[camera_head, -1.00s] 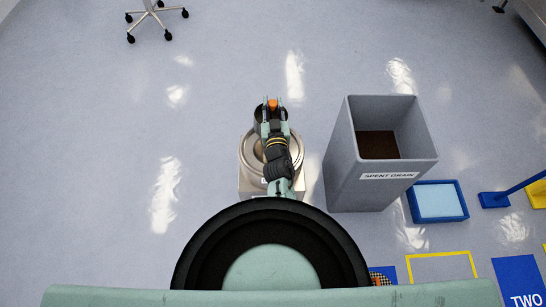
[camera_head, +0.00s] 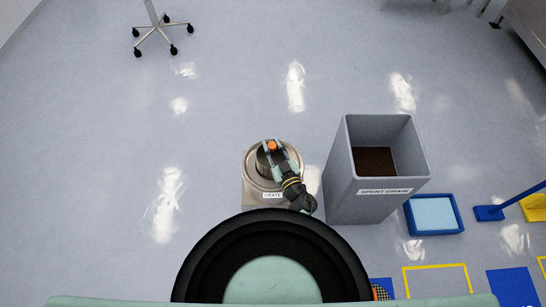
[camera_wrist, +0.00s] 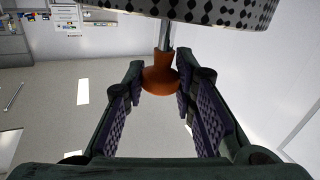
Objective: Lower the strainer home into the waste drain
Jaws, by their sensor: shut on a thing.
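My gripper (camera_wrist: 162,72) is shut on the orange knob (camera_wrist: 160,78) of the strainer. In the wrist view the strainer's perforated metal body (camera_wrist: 215,12) shows at the top edge, joined to the knob by a thin rod. In the head view my gripper (camera_head: 273,151) and the strainer's dark round body (camera_head: 263,163) are over a round steel fixture (camera_head: 250,178) with a small label, perhaps "GRATE". I cannot tell whether the strainer touches it, and its opening is mostly hidden. I cannot tell from the label whether this is the waste drain.
A wheeled stand (camera_head: 160,35) is at the back left. The left floor is clear.

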